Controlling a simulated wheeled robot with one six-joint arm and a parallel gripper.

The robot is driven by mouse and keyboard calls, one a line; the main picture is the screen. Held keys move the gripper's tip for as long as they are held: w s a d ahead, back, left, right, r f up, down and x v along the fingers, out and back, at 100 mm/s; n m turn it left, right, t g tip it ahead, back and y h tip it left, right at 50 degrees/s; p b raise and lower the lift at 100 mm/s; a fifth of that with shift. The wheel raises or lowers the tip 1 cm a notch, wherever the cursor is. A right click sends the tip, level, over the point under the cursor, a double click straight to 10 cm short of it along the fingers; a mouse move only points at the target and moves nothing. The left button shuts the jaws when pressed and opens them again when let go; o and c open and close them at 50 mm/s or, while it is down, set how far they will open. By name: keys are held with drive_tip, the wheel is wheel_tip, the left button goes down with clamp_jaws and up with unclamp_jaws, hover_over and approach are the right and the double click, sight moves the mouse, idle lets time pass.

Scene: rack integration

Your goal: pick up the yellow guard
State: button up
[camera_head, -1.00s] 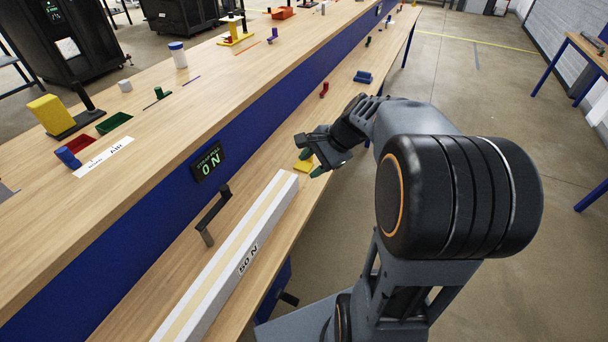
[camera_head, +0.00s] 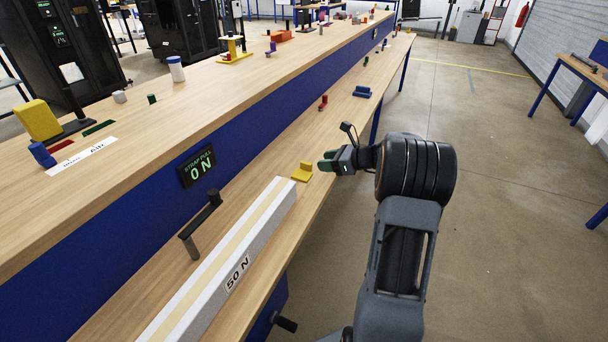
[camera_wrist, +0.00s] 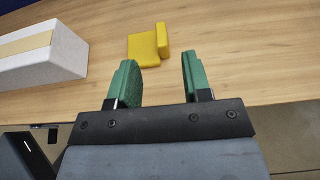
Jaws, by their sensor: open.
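The yellow guard (camera_head: 302,172) is a small L-shaped piece with a flat foot and an upright wall. It rests on the lower wooden bench near its front edge, just past the end of the white beam. My gripper (camera_head: 326,163) is beside it on the right, level with the bench edge. In the wrist view the guard (camera_wrist: 148,42) lies ahead of the green fingertips, between and beyond them. My gripper (camera_wrist: 160,70) is open and empty, and its fingers are apart from the guard.
The white beam (camera_head: 225,265) marked 50 N lies along the bench, left of the guard; it also shows in the wrist view (camera_wrist: 45,60). A dark crank handle (camera_head: 200,225) stands beside it. Red (camera_head: 323,101) and blue (camera_head: 362,91) pieces sit farther back. The bench between is clear.

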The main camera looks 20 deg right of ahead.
sight(307, 163)
drive_tip(key=shift+b+x, duration=0.7)
drive_tip(key=shift+x, duration=2.5)
drive_tip(key=shift+d+f, duration=0.1)
clamp_jaws()
